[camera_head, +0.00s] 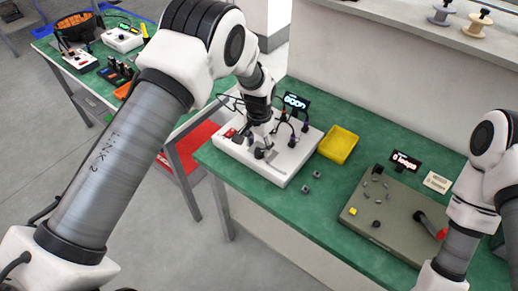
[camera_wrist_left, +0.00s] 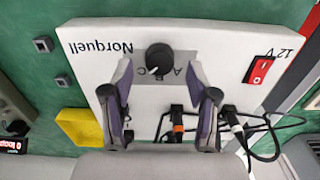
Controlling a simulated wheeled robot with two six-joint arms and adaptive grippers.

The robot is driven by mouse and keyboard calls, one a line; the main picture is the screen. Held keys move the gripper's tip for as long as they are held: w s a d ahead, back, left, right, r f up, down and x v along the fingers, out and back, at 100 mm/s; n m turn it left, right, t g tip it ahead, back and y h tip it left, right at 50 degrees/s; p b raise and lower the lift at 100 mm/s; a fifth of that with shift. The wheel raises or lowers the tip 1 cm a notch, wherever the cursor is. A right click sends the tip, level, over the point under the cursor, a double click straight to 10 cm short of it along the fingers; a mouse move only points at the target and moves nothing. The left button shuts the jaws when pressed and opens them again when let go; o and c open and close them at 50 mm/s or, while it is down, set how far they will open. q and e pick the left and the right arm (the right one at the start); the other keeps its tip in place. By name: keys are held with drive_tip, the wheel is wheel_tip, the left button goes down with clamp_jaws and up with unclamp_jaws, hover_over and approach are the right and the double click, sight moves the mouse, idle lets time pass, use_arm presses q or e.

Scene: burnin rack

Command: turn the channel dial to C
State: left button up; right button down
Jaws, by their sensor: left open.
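The channel dial (camera_wrist_left: 159,57) is a round black knob on the white Norquell box (camera_wrist_left: 220,45). Letters A, B and C are printed beside it, upside down in the left wrist view; I cannot clearly tell which one its mark meets. My left gripper (camera_wrist_left: 159,72) is open, its fingertips either side of the dial in that view, with no clear contact. In the head view, my left gripper (camera_head: 268,150) is low over the white box (camera_head: 285,172), close to the dial (camera_head: 259,154). My right arm shows at the right edge, but its gripper is out of view.
The box carries a red switch (camera_wrist_left: 259,70) and plugged cables (camera_wrist_left: 232,118). A lit display (camera_head: 296,102) stands behind it. A yellow tray (camera_head: 338,145) and two small grey cubes lie beside it. A grey lever box (camera_head: 395,215) is at the right on the green bench.

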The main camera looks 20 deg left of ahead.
sight(259, 152)
use_arm(q)
wheel_tip(259, 152, up, 10)
drive_tip(key=shift+s, duration=0.1)
idle(0.4)
drive_tip(key=s+a+f+n+g, duration=0.1)
drive_tip(key=s+a+f+g, duration=0.1)
drive_tip(key=s+f, duration=0.7)
drive_tip(key=s+a+f+g, duration=0.3)
drive_tip(key=s+f, duration=0.6)
drive_tip(key=s+a+f+n+t, duration=0.1)
drive_tip(key=s+f+t, duration=0.1)
drive_tip(key=s, duration=0.6)
drive_tip(key=s+a+f+n+t, duration=0.1)
drive_tip(key=s+f+n+t, duration=0.1)
drive_tip(key=s, duration=0.7)
drive_tip(key=shift+s+a+f+n+t+b, duration=0.2)
drive_tip(key=shift+n+t+b, duration=0.1)
drive_tip(key=shift+t+b, duration=0.2)
